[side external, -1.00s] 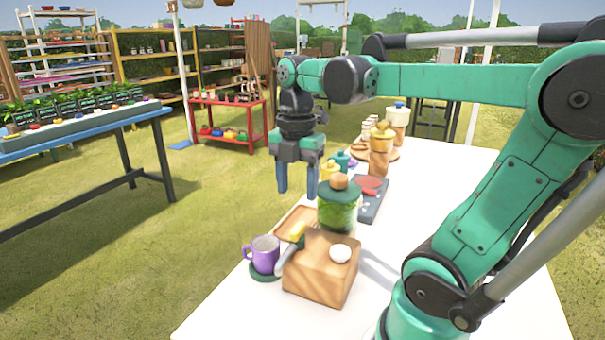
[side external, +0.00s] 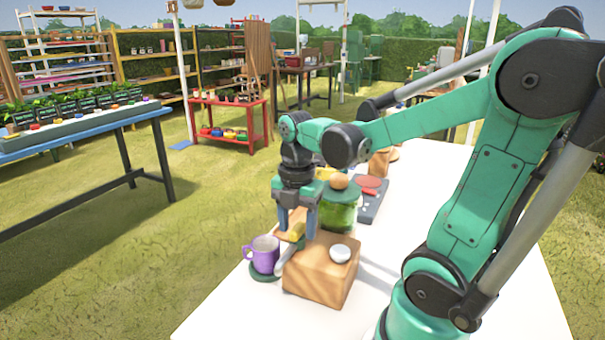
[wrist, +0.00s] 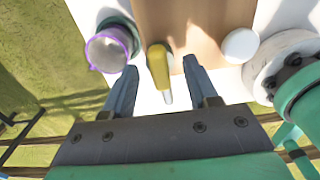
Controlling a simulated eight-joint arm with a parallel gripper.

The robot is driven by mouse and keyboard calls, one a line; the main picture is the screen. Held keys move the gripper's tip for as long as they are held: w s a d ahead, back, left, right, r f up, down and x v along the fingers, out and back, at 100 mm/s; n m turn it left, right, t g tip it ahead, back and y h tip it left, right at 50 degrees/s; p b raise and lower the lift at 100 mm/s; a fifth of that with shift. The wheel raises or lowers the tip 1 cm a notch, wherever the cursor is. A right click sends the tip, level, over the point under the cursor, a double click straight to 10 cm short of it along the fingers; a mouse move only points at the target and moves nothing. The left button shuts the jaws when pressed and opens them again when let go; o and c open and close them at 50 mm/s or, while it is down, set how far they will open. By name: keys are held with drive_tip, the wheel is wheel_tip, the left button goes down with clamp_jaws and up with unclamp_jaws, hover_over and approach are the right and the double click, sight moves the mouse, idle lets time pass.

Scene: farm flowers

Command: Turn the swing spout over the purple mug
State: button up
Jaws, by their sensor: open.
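The purple mug (side external: 264,256) stands upright on a dark green coaster (side external: 262,278), left of a wooden block (side external: 318,272). My gripper (side external: 298,232) is open above the spout. In the wrist view its fingers lie on either side of the yellow part. I cannot tell whether they touch it.
A white round knob (side external: 341,253) sits on the block. A green jar (side external: 338,212) with a cork-coloured knob stands close behind my gripper. A dark board (side external: 372,200) with a red item lies farther back. The white table (side external: 245,310) is clear at the front.

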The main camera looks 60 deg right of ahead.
clamp_jaws()
idle(1.4)
